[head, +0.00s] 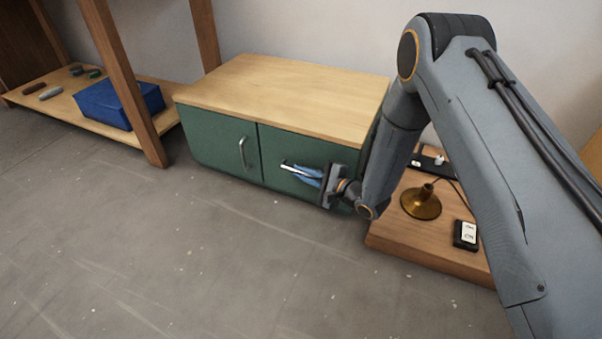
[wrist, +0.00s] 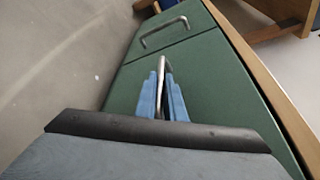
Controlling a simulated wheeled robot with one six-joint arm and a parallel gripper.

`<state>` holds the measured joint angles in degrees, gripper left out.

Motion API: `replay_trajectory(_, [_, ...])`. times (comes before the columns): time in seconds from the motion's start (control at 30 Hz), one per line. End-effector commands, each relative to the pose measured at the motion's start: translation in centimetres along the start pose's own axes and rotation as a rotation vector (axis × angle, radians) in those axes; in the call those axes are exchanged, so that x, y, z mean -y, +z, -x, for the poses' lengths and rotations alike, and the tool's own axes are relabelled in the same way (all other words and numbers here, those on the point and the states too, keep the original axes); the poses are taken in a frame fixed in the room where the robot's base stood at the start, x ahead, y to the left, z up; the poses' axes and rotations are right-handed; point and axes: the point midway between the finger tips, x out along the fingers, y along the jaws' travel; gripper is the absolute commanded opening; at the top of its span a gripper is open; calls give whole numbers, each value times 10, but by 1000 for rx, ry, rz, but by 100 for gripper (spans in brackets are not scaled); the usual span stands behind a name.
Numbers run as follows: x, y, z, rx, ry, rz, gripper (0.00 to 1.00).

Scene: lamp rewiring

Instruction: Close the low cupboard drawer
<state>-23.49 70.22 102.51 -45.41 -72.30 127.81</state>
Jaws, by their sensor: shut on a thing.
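The low cupboard (head: 270,97) has a pale wooden top and two green fronts. The drawer front (head: 283,152), on the right, has a metal bar handle (head: 291,169). It looks flush or nearly flush with the neighbouring front; a small gap would be hard to tell. My gripper (head: 308,175) is at the drawer front, its blue fingers shut on the handle. In the wrist view, the handle (wrist: 162,64) stands between the two blue fingers of my gripper (wrist: 162,88), against the green drawer front (wrist: 205,70). My gripper hides part of the drawer's right side.
The left front (head: 222,144) has its own upright handle (head: 242,153). A wooden platform (head: 430,251) to the right bears a brass lamp base (head: 421,204) and a black switch box (head: 465,235). A shelf with a blue bin (head: 118,102) stands left. The floor in front is clear.

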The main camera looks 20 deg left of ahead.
Motion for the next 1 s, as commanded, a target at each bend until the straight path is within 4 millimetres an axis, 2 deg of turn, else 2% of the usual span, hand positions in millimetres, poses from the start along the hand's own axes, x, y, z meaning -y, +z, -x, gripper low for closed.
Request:
replay_trajectory(0.03, [4, -3, -2, -7, -5, 4, 0])
replay_trajectory(0.07, [4, -4, -1, -8, -6, 4, 13])
replay_trajectory(0.1, [4, -4, -1, -8, -6, 4, 17])
replay_trajectory(0.43, [5, -4, 6, -10, -8, 3, 17])
replay_trajectory(0.8, [4, -1, 60, -7, -3, 1, 17])
replay_trajectory(1.0, [2, -1, 76, -4, -1, 3, 17])
